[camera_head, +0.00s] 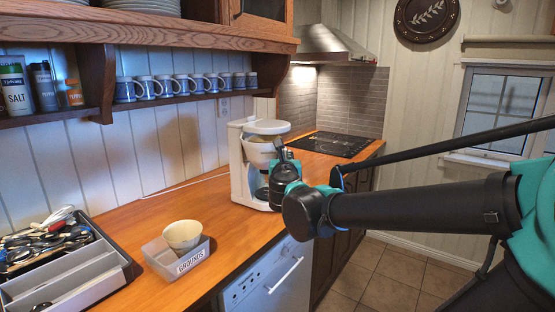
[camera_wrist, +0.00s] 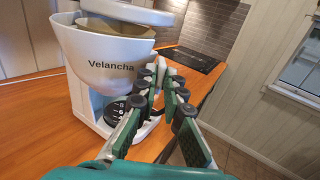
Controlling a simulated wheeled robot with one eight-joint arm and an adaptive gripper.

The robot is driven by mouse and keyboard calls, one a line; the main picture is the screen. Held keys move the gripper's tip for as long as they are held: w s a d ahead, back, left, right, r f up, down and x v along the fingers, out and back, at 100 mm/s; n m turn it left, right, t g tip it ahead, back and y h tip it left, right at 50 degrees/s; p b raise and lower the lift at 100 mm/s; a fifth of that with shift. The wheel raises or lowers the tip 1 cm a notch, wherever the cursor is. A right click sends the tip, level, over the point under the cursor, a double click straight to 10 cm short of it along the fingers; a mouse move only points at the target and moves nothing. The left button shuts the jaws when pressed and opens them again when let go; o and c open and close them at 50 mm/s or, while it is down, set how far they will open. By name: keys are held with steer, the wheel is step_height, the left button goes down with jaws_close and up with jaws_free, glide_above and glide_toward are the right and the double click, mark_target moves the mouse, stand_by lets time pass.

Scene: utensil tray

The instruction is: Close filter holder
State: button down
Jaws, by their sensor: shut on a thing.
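The white coffee maker (camera_head: 241,170) stands on the wooden counter. Its filter holder (camera_head: 257,150) is swung out from under the lid. In the wrist view the holder (camera_wrist: 100,62) is a white cup marked "Velancha", its top open with a tan inside. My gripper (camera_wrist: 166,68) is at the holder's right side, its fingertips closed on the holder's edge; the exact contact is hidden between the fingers. In the head view my gripper (camera_head: 280,150) is in front of the machine and partly hides it.
A utensil tray (camera_head: 118,262) and a clear box labelled "GROUNDS" (camera_head: 192,262), holding a pale bowl (camera_head: 182,234), sit at the left. A shelf of mugs (camera_head: 190,87) is above. A black cooktop (camera_head: 330,144) lies behind. The middle counter is clear.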

steer(key=w+d, duration=0.7)
steer(key=w, duration=0.5)
steer(key=shift+w+n+y, duration=0.3)
steer(key=shift+w+y, duration=0.05)
steer(key=shift+y, duration=0.05)
steer(key=c, duration=1.6)
jaws_free()
steer(key=shift+s+a, duration=0.1)
steer(key=shift+c, duration=0.2)
steer(key=s, duration=1.2)
steer(key=shift+c, duration=0.2)
